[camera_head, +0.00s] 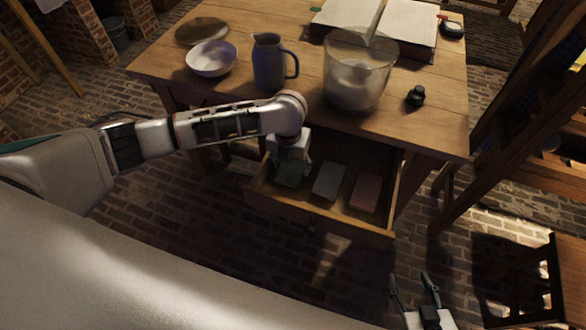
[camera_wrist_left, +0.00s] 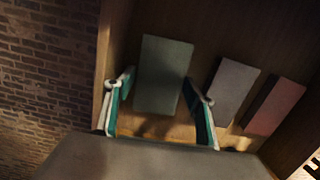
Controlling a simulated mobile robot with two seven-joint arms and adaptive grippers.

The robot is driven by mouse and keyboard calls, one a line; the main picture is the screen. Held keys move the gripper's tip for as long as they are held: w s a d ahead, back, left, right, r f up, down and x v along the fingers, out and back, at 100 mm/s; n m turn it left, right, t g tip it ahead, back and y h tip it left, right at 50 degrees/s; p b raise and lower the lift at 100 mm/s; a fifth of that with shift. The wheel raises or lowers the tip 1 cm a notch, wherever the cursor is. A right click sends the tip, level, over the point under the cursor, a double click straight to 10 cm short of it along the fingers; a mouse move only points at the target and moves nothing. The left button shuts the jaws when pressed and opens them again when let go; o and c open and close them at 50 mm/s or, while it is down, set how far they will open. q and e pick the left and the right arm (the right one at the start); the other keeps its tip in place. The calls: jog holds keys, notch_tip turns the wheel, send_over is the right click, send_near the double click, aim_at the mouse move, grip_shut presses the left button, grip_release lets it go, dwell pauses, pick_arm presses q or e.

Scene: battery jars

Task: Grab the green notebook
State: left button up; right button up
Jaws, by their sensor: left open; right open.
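The green notebook (camera_head: 289,174) lies in the open drawer (camera_head: 318,219) of the wooden table, at the drawer's left end. My left gripper (camera_head: 291,163) reaches down into the drawer over the notebook and covers part of it. In the left wrist view the green notebook (camera_wrist_left: 162,75) shows between and beyond the open fingers of my left gripper (camera_wrist_left: 160,92), with nothing held. Whether the fingers touch it I cannot tell. My right gripper (camera_head: 415,287) is open and empty, low in the head view, outside the drawer.
A grey notebook (camera_head: 328,181) and a red notebook (camera_head: 365,192) lie to the right in the same drawer. On the table stand a white bowl (camera_head: 211,59), a blue jug (camera_head: 270,63), a glass jar (camera_head: 357,75) and an open book (camera_head: 405,27). A wooden stool (camera_head: 560,270) stands at right.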

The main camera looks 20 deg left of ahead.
pick_arm(q)
jog(key=shift+f, duration=0.1)
jog(key=shift+c, duration=0.3)
jog(key=c, duration=0.8)
jog(key=shift+o, duration=0.2)
